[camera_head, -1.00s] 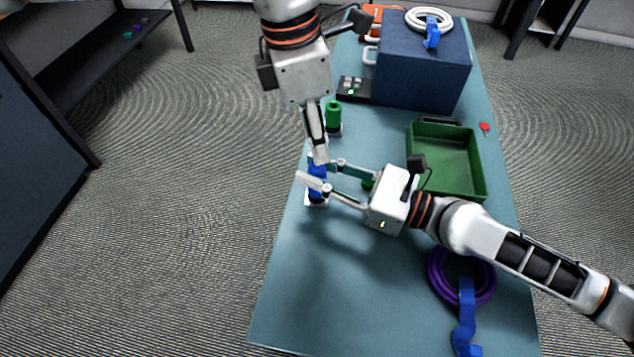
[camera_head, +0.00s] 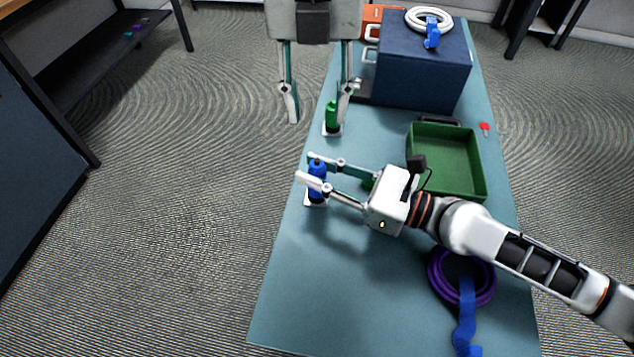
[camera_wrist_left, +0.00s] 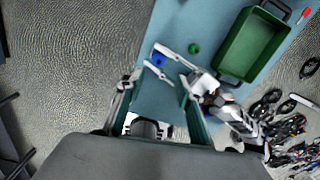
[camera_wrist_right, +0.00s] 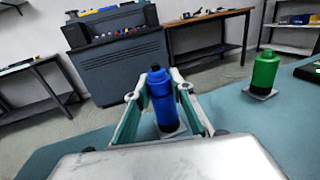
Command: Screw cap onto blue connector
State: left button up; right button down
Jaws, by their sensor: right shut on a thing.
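The blue connector (camera_head: 317,170) stands upright on a small white plate (camera_head: 313,204) near the table's left edge. My right gripper (camera_head: 312,169) is shut on its sides. In the right wrist view the blue connector (camera_wrist_right: 161,97) has a ridge around its upper part and a small dark tip, and I cannot tell whether a separate cap sits on it. My left gripper (camera_head: 317,112) is open and empty, above and beyond the blue connector, with its fingers wide apart. In the left wrist view the connector (camera_wrist_left: 159,60) shows between the right fingers, ahead of my left gripper.
A green connector (camera_head: 332,114) stands on its own plate close to my left gripper. A small green piece (camera_wrist_left: 194,48) lies by my right gripper. A green tray (camera_head: 481,181), a dark blue box (camera_head: 420,80) and a purple cable coil (camera_head: 432,278) are on the table. The front left is clear.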

aim_at(317, 160)
pick_arm(q)
jog(key=shift+s+r+n, duration=0.1)
jog(key=shift+r+n, duration=0.2)
jog(key=shift+n, duration=0.4)
jog(key=shift+r+n, duration=0.25)
jog(key=shift+n, duration=0.45)
jog(key=shift+f, duration=0.1)
notch_tip(317, 160, down, 12)
jog(key=shift+r, duration=0.1)
grip_shut()
